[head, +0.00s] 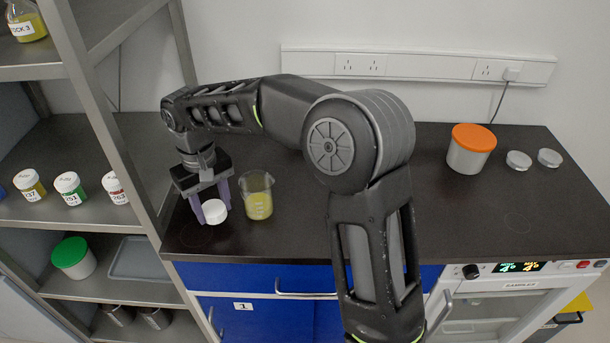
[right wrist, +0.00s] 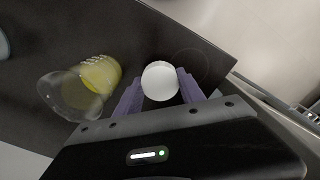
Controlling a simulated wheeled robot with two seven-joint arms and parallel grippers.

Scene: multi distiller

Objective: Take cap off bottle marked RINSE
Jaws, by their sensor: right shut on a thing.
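My right gripper (head: 212,203) is at the left end of the dark counter with its purple fingers pointing down. It is shut on a round white cap (head: 215,211), which also shows between the fingers in the right wrist view (right wrist: 160,81). The cap is low, at or just above the counter; I cannot tell if it touches. No bottle body shows under it, and I can read no RINSE label in either view. My left gripper is not in view.
A beaker of yellow liquid (head: 258,204) stands close right of the gripper. A tub with an orange lid (head: 468,152) and two small clear dishes (head: 519,160) are at the far right. A shelf rack (head: 113,140) with labelled jars (head: 70,187) borders the left. The counter's middle right is clear.

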